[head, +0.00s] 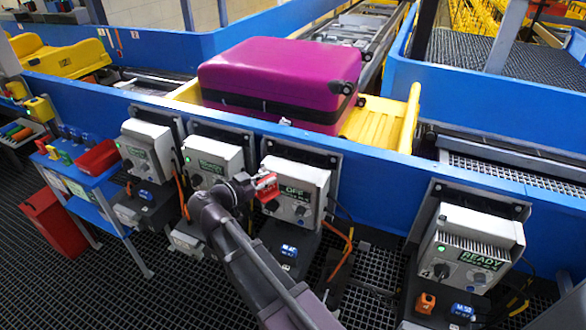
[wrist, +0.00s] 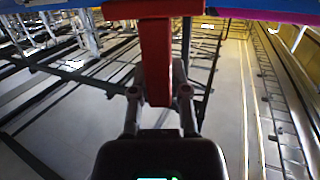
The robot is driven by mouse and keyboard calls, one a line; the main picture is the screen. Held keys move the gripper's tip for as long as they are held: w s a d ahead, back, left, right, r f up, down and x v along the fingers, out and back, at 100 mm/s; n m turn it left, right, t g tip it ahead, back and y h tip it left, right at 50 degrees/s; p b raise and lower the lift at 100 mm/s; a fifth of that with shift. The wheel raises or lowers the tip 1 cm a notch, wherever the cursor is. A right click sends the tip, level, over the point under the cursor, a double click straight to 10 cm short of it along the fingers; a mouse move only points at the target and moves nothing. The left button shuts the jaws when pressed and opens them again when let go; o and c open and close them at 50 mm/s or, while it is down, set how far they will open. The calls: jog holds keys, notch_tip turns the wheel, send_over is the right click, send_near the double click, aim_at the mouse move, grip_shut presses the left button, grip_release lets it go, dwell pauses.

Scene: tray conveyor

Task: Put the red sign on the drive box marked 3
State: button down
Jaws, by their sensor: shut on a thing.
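My gripper (head: 250,188) is shut on the red sign (head: 267,187), which shows pale lettering. In the wrist view the sign's red stem (wrist: 155,60) stands between the two fingers (wrist: 158,98). In the head view the sign overlaps the left part of the drive box with the OFF display (head: 312,177), third from the left. I cannot tell whether sign and box touch. This box's number is not readable, as sign and gripper cover part of its front. Other drive boxes are at the left (head: 148,138), second from left (head: 218,152) and right (head: 480,232).
A purple suitcase (head: 275,75) lies in a yellow tray (head: 408,115) on the conveyor behind the blue side wall (head: 395,172). A blue cart (head: 85,180) with small items stands at the left, beside a red bin (head: 58,220). Orange cables hang below the boxes.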

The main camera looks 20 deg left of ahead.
jog(key=w+d+r+n+t+y+p, duration=0.1)
jog(key=w+d+n+y, duration=0.1)
jog(key=d, duration=0.5)
jog(key=w+d+r+n+t+y+p, duration=0.1)
jog(key=w+d+y, duration=0.3)
jog(key=d, duration=0.4)
jog(key=shift+w+r+n+y+p, duration=0.25)
jog(key=shift+r+n+p, duration=0.3)
jog(key=shift+n, duration=0.35)
jog(key=b, duration=0.2)
send_over(292, 169)
jog(key=d, duration=0.1)
jog(key=shift+s+f, duration=0.35)
jog(key=shift+f, duration=0.25)
jog(key=shift+w+a+f+b, duration=0.3)
jog(key=shift+w+a+f, duration=0.1)
jog(key=shift+a+f, duration=0.15)
jog(key=shift+f+b, duration=1.3)
